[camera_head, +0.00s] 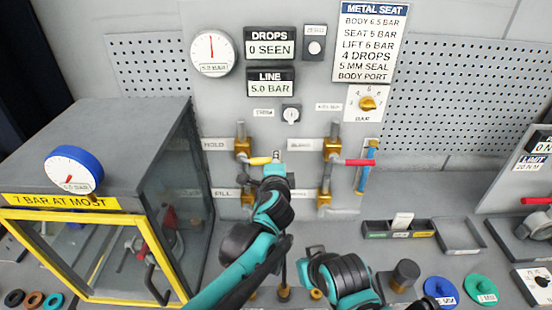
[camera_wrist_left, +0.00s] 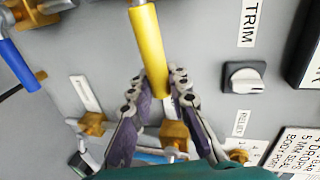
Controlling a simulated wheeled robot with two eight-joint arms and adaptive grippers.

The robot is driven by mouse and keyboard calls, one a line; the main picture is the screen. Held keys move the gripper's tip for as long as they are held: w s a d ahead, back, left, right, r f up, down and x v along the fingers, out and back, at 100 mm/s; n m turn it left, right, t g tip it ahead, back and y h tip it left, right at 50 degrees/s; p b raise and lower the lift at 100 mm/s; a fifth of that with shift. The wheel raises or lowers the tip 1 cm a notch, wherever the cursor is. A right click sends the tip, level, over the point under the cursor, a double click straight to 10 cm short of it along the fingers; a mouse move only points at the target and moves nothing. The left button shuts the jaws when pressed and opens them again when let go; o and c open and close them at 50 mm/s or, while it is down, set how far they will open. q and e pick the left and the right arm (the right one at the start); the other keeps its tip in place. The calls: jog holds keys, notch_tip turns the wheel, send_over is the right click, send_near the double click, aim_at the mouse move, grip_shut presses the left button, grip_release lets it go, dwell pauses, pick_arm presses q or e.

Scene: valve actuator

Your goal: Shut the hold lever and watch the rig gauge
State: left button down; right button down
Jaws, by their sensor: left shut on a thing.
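The hold lever (camera_head: 260,161) is a yellow handle on the brass valve (camera_head: 243,148) beside the HOLD label. It points right, roughly level. My left gripper (camera_head: 274,166) is at its free end. In the left wrist view, the fingers of my left gripper (camera_wrist_left: 160,92) are on both sides of the end of the yellow lever (camera_wrist_left: 147,45), shut on it. A white dial gauge (camera_head: 212,52) on the panel and a blue-rimmed gauge (camera_head: 76,170) on the yellow-framed box both have upright or tilted needles; I cannot tell which is the rig gauge. My right gripper does not show.
A red lever (camera_head: 358,162) and a blue handle (camera_head: 367,166) are right of the hold lever. The LINE display (camera_head: 270,81) reads 5.0 BAR and the DROPS display (camera_head: 270,43) reads 0 SEEN. Small trays (camera_head: 398,229) and coloured discs (camera_head: 480,288) sit on the bench.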

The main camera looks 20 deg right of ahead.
pick_arm(q)
jog(key=shift+f+m, duration=0.4)
jog(key=shift+f, duration=0.1)
jog(key=shift+s, duration=0.1)
jog(key=c, duration=1.4)
grip_release()
jog(key=v, duration=1.2)
jog(key=shift+d, duration=0.1)
